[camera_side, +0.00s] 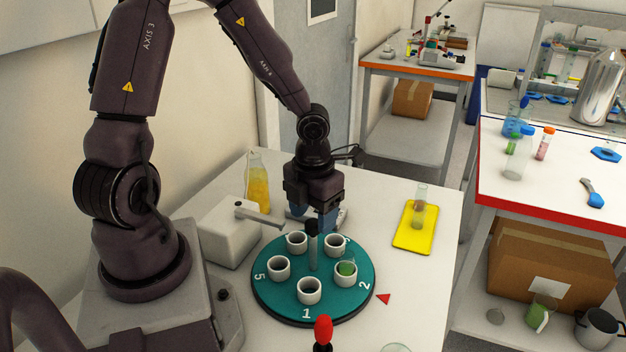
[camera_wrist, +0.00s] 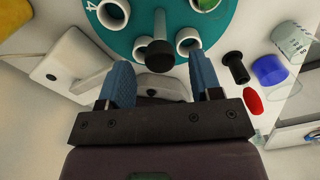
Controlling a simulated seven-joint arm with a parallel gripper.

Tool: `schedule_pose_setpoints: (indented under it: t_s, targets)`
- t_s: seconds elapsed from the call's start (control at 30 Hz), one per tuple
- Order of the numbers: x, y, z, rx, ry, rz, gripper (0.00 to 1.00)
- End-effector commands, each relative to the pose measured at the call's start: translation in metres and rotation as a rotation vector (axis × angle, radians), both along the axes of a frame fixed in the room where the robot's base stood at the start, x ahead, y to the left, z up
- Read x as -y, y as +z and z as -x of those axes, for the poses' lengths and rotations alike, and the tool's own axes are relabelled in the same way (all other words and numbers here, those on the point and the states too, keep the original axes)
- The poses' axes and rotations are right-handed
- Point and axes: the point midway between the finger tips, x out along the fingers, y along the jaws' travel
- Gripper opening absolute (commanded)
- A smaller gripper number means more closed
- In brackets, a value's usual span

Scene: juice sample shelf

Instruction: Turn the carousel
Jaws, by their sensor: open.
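The teal carousel (camera_side: 272,300) is a round disc on the white table with several white cups and painted numbers around its rim. A cup holding a green vial (camera_side: 347,268) stands by the number 2, beside a red triangle (camera_side: 384,299) on the table. A grey post rises from the disc's middle and carries a black knob (camera_side: 311,227). My gripper (camera_side: 318,216) is open above the disc, close to the knob. In the wrist view the knob (camera_wrist: 160,53) shows ahead of and between the blue fingers (camera_wrist: 163,72); contact cannot be told.
A white box with a lever (camera_side: 228,228) and a flask of yellow liquid (camera_side: 258,183) stand left of and behind the carousel. A yellow tray (camera_side: 405,239) with a glass vessel lies right. A red-topped black object (camera_side: 322,335) stands in front. The table's right side is mostly clear.

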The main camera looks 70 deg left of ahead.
Motion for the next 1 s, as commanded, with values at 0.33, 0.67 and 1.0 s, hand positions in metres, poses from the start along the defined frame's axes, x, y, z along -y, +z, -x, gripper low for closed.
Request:
schedule_pose_setpoints:
  t_s: [0.33,0.67,1.0]
  targets:
    - [-0.002,0.072,0.0,0.003,0.004,-0.01,0.59]
    - [0.0,0.108,0.0,0.0,-0.001,-0.004,0.59]
    - [0.0,0.112,0.0,0.0,-0.001,-0.001,0.59]
